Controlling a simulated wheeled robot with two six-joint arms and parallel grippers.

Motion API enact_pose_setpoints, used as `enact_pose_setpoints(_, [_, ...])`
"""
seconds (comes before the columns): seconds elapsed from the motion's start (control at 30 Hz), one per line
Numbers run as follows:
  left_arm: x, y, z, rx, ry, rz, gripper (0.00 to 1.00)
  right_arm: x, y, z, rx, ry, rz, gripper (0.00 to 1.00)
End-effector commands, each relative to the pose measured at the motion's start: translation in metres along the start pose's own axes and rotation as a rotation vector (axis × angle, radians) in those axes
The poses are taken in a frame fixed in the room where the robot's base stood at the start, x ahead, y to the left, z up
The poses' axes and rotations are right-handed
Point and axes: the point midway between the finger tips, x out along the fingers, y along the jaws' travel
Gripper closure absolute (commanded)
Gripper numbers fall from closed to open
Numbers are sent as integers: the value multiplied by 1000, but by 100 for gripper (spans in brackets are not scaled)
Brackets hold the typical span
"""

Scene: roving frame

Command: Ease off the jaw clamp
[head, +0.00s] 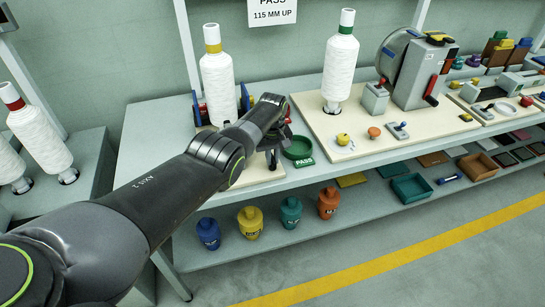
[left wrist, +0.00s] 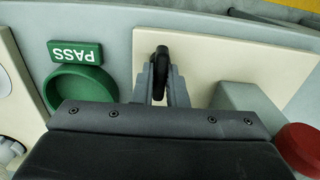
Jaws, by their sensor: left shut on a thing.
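My left gripper (head: 272,152) is over the cream board at the front of the bench, and my forearm hides much of what is behind it. In the left wrist view, its two grey fingers (left wrist: 160,88) are closed on a slim black handle (left wrist: 161,62) with a rounded end. The handle stands over the cream board. I take it for the lever of the jaw clamp. Blue and dark parts (head: 197,108) beside the white yellow-topped bobbin (head: 218,80) may be the clamp's body, but my arm hides most of it. My right gripper is not in view.
A green PASS dish (head: 298,149) is close right of the gripper. In the left wrist view, a grey block (left wrist: 245,103) and a red knob (left wrist: 300,147) lie right. Another bobbin (head: 340,65) and a grey machine (head: 415,70) stand farther right. Colored pots (head: 250,222) line the lower shelf.

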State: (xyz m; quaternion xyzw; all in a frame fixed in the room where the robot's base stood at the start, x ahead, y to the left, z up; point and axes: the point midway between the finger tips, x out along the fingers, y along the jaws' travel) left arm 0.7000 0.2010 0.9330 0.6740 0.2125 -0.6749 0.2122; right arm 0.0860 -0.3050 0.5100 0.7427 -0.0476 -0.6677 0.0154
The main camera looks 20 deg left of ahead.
Motion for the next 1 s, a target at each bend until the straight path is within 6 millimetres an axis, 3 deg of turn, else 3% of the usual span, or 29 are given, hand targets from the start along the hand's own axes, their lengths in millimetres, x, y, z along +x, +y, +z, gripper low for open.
enact_pose_setpoints(0.03, [-2,1,-2,-1,5,3,100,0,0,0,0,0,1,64])
enact_pose_setpoints(0.07, [-2,1,-2,-1,5,3,87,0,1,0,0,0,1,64])
enact_pose_setpoints(0.23, [-2,0,-1,-1,3,2,66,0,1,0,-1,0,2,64])
enact_pose_setpoints(0.57, [-4,0,0,1,2,1,66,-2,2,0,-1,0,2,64])
enact_pose_setpoints(0.8, [-36,0,-1,1,4,3,66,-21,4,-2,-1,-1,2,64])
enact_pose_setpoints(1.0, [-69,1,-1,1,6,4,66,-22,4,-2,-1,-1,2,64])
